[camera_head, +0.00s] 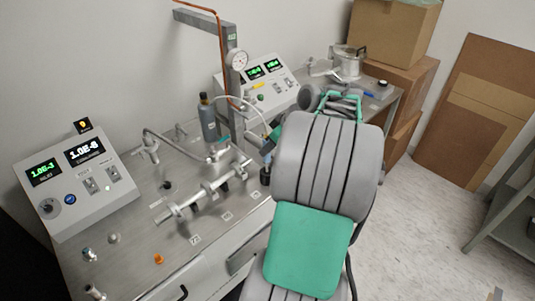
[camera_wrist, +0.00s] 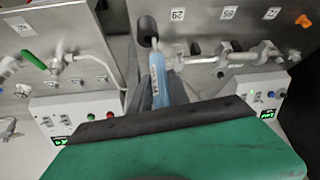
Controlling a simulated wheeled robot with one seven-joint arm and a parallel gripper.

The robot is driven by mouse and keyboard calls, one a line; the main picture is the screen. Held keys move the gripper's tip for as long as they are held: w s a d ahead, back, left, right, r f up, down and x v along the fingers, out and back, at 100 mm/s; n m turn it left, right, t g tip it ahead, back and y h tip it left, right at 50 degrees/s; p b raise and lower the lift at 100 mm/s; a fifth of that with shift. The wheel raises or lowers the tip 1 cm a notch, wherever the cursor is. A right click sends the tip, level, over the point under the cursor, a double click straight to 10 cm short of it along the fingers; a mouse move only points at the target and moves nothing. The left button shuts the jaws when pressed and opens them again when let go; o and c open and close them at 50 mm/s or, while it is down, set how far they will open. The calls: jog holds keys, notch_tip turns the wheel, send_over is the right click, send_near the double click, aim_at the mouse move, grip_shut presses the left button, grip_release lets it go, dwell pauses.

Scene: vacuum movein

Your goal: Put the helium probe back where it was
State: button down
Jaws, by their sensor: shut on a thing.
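The helium probe (camera_wrist: 157,82) has a light blue labelled handle and a thin pale nozzle. My gripper (camera_wrist: 160,97) is shut on it; the green and black body hides much of the jaws. A dark cup-like holder (camera_wrist: 147,28) lies close to the nozzle's end. I cannot tell whether the tip is inside it or just above. In the head view my gripper (camera_head: 270,142) is partly hidden by my arm, over the right side of the bench, with the dark holder (camera_head: 265,175) just below it. The probe is barely visible there.
A grey-blue bottle (camera_head: 208,120) with a hose stands beside a metal post (camera_head: 233,90). A pipe manifold (camera_head: 205,190) lies left of the holder. Control boxes (camera_head: 75,175) and (camera_head: 258,80) flank the bench. Cardboard boxes (camera_head: 390,35) stand at the back right.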

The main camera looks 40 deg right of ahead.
aim_at(268, 157)
jog(key=f, duration=0.1)
jog(key=w+f+p, duration=0.1)
jog(key=f, duration=0.1)
jog(key=d+f, duration=0.1)
jog(key=f, duration=0.1)
jog(key=shift+w+p, duration=0.2)
jog(key=shift+p, duration=0.15)
jog(key=shift+f, duration=0.1)
jog(key=shift+f+b, duration=0.4)
jog(key=shift+b, duration=0.15)
jog(key=c, duration=1.2)
grip_release()
jog(key=shift+c, duration=0.2)
jog(key=shift+r, duration=0.1)
